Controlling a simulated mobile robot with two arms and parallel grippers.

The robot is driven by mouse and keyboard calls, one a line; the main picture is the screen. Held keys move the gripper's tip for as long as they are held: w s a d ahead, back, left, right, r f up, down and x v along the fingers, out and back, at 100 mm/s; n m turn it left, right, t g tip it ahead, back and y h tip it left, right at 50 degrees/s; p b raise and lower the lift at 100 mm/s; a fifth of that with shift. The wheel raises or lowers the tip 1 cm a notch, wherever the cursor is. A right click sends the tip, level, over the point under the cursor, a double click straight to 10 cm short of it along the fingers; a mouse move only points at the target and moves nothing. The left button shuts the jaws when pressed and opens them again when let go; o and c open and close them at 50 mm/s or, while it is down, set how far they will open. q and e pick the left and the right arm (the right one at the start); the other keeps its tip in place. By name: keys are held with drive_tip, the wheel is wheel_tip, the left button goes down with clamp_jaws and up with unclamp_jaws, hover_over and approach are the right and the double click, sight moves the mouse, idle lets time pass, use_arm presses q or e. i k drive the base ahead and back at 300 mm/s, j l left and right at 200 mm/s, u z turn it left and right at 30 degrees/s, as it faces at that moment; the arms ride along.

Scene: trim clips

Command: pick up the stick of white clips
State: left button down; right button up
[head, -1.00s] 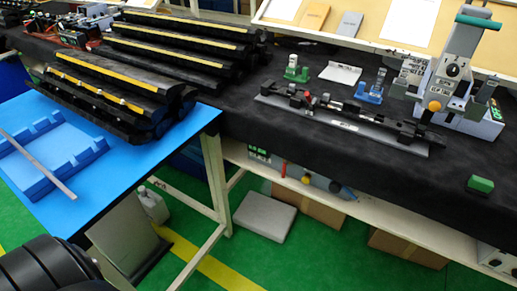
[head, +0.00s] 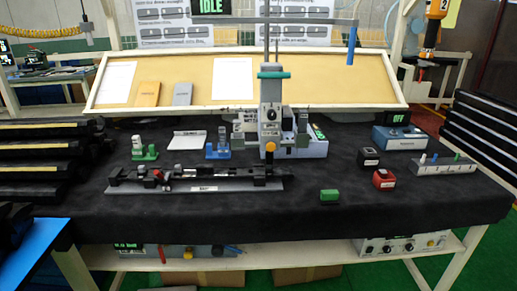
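A grey holder block (head: 445,165) lies at the right end of the black-covered bench. Small upright pieces stand in it, among them a whitish one (head: 422,159) at its left, a blue one and a green one. The whitish piece may be the stick of white clips, but it is too small to tell. Neither of my grippers is in view.
The black bench (head: 290,215) holds a long fixture (head: 200,184), a grey press (head: 270,115), a green block (head: 330,195), a red box (head: 384,180) and a blue-grey device (head: 398,138). Black racks stand at the left and right. The bench's front right is clear.

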sight(303, 118)
drive_tip(key=i+l, duration=0.15)
drive_tip(key=l, duration=0.25)
drive_tip(key=i+l, duration=0.1)
drive_tip(key=l, duration=0.25)
drive_tip(key=i+l, duration=0.15)
drive_tip(key=l, duration=0.25)
drive_tip(key=i+l, duration=0.1)
drive_tip(key=l, duration=0.25)
